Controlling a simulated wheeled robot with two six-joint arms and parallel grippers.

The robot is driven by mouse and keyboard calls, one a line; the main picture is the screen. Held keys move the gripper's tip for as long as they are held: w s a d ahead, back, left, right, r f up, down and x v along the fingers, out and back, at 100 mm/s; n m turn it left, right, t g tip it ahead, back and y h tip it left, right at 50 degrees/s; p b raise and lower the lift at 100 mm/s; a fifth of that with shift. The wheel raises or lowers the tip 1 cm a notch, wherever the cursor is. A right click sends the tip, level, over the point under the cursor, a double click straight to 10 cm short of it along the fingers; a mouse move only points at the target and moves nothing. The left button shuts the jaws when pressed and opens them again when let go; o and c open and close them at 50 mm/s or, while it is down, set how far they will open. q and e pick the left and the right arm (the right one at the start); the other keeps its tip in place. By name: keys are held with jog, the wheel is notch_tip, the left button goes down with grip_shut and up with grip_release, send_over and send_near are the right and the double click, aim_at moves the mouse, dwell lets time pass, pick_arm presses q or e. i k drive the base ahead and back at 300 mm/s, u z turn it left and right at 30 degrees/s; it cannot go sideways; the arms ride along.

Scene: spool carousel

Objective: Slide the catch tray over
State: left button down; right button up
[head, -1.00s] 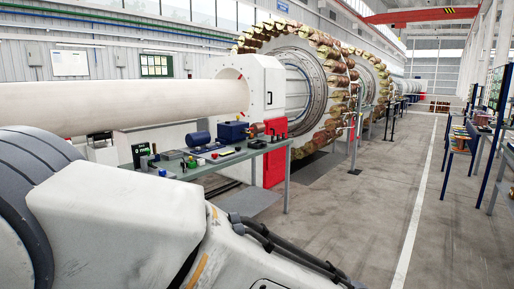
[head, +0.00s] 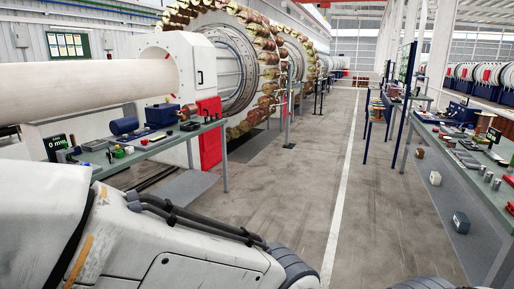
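I cannot make out a catch tray for certain. A flat grey panel (head: 187,190) sits low under the left workbench, and I cannot tell whether it is a tray. The spool carousel (head: 236,62), a large ring with copper and yellow spools around it, stands at the back left. White and grey links of my own arm fill the lower left of the head view. Neither gripper shows.
The left workbench (head: 165,146) carries a blue motor-like cylinder (head: 124,126) and small tools. A right workbench (head: 470,165) holds several small parts, with boxes on its lower shelf. The grey floor (head: 290,200) between them is clear, with a white line (head: 343,185).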

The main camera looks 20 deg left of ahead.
aim_at(192, 127)
jog(key=u, duration=0.55)
jog(key=i, duration=1.55)
jog(key=u, duration=0.85)
jog(key=i, duration=2.6)
jog(key=z, duration=0.45)
jog(key=i, duration=1.5)
jog(key=z, duration=0.4)
